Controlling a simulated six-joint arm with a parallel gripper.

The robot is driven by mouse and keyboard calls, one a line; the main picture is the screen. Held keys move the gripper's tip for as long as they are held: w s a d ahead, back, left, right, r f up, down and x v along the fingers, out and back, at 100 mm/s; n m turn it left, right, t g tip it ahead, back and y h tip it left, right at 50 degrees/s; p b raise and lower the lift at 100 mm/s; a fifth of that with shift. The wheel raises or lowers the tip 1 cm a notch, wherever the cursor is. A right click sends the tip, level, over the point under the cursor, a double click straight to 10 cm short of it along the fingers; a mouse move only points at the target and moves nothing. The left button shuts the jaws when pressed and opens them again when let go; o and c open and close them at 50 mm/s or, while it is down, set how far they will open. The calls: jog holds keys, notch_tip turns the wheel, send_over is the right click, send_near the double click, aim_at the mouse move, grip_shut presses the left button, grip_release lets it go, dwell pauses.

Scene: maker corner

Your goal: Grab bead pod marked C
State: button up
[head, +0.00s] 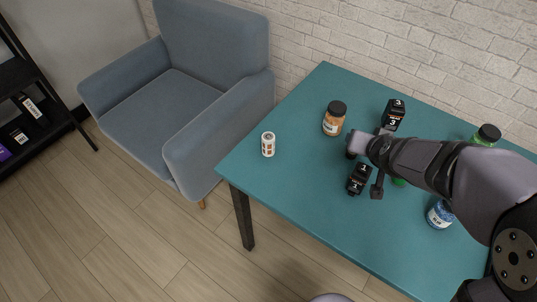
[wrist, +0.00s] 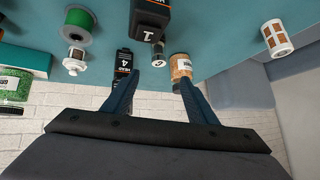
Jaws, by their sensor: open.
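A small white pod with brown panels (head: 268,144) stands upright near the table's left edge in the head view. It shows at the upper right in the wrist view (wrist: 277,38). A second white pod (wrist: 75,61) is at the left in the wrist view, near a green spool; I cannot see it clearly in the head view. I cannot read a letter C on either pod. My gripper (wrist: 158,78) is open and empty above the table. It is right of the brown-panelled pod in the head view, well apart from it.
Black numbered boxes (head: 359,179) (head: 393,114) stand near my gripper. An orange-filled jar (head: 333,121) is between them and the pod. A blue jar (head: 440,215), a green jar (head: 482,137) and a green spool (wrist: 78,25) are also here. Bare teal tabletop (head: 300,195) lies at front left.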

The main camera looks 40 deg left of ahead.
aim_at(265, 144)
jog(key=w+a+f+t+y+b, duration=0.1)
jog(key=a+t+b, duration=0.1)
jog(key=a, duration=0.4)
jog(key=w+a+f+t+b, duration=0.1)
jog(key=a+b, duration=0.1)
jog(key=a, duration=0.4)
jog(key=s+a+f+t+b, duration=0.1)
jog(key=s+a+b, duration=0.1)
jog(key=a, duration=0.2)
jog(key=s+a+f+t+b, duration=0.1)
jog(key=s+a+t+b, duration=0.1)
jog(key=a, duration=0.2)
jog(key=s+a+f+m+t+h+b, duration=0.1)
jog(key=s+a+t+b, duration=0.1)
jog(key=s+a+b, duration=0.1)
jog(key=shift+a+f, duration=0.15)
jog(key=shift+a, duration=0.4)
jog(key=s+f+h+b, duration=0.1)
jog(key=s, duration=0.2)
jog(key=s+f+m+t+h+b, duration=0.1)
jog(key=s, duration=0.1)
jog(key=s+a+f+h+b, duration=0.1)
jog(key=s, duration=0.2)
jog(key=shift+s+f+m+t, duration=0.15)
jog(key=shift+s+m+t, duration=0.15)
jog(key=shift+t, duration=0.1)
jog(key=shift+s+d+f+h, duration=0.1)
jog(key=shift+s+h, duration=0.2)
jog(key=shift+s, duration=0.2)
jog(key=shift+w, duration=3.7)
